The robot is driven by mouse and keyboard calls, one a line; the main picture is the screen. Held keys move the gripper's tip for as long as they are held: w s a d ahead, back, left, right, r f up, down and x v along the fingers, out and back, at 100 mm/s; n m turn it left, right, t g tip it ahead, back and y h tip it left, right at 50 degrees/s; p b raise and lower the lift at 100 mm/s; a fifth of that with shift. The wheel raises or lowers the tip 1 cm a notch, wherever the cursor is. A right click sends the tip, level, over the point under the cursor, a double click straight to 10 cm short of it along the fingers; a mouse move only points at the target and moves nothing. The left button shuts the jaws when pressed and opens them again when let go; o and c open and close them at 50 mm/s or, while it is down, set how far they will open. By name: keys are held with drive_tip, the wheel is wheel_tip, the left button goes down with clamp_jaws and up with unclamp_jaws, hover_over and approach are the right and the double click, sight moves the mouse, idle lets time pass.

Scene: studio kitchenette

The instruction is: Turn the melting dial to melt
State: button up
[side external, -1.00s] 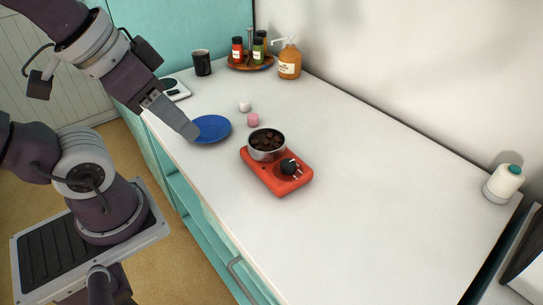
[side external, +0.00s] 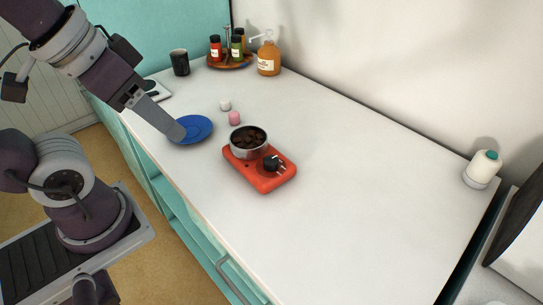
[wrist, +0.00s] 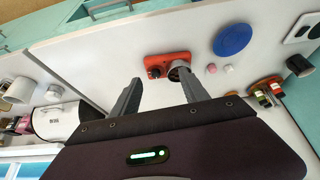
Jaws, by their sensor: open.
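The red-orange melting unit (side external: 263,178) sits on the white counter. Its black dial (side external: 271,163) is on the right end of the top, with small white marks beside it. A metal pot (side external: 248,150) holding dark brown chunks (side external: 248,138) stands on the other end. The wrist view shows the unit (wrist: 165,58), its dial (wrist: 154,73) and the pot (wrist: 174,73) beyond the fingers, partly overlapped by the right finger. My gripper (side external: 178,133) is left of the unit, above the counter near the blue plate. In the wrist view my gripper (wrist: 158,77) is open and empty.
A blue plate (side external: 196,128), a pink piece (side external: 234,118) and a white piece (side external: 225,105) lie left of and behind the unit. A black mug (side external: 180,62), a bottle tray (side external: 230,65) and a pump bottle (side external: 268,58) stand at the back.

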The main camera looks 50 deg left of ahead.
drive_tip(key=w+n+g, duration=0.2)
drive_tip(key=w+n, duration=0.2)
drive_tip(key=w, duration=0.3)
drive_tip(key=n+g, duration=0.3)
drive_tip(key=n, duration=0.5)
hover_over(271, 159)
wheel_tip(271, 159, down, 11)
drive_tip(key=shift+r, duration=0.1)
drive_tip(key=shift+n, duration=0.3)
wheel_tip(271, 159, down, 7)
drive_tip(key=shift+f, duration=0.1)
clamp_jaws()
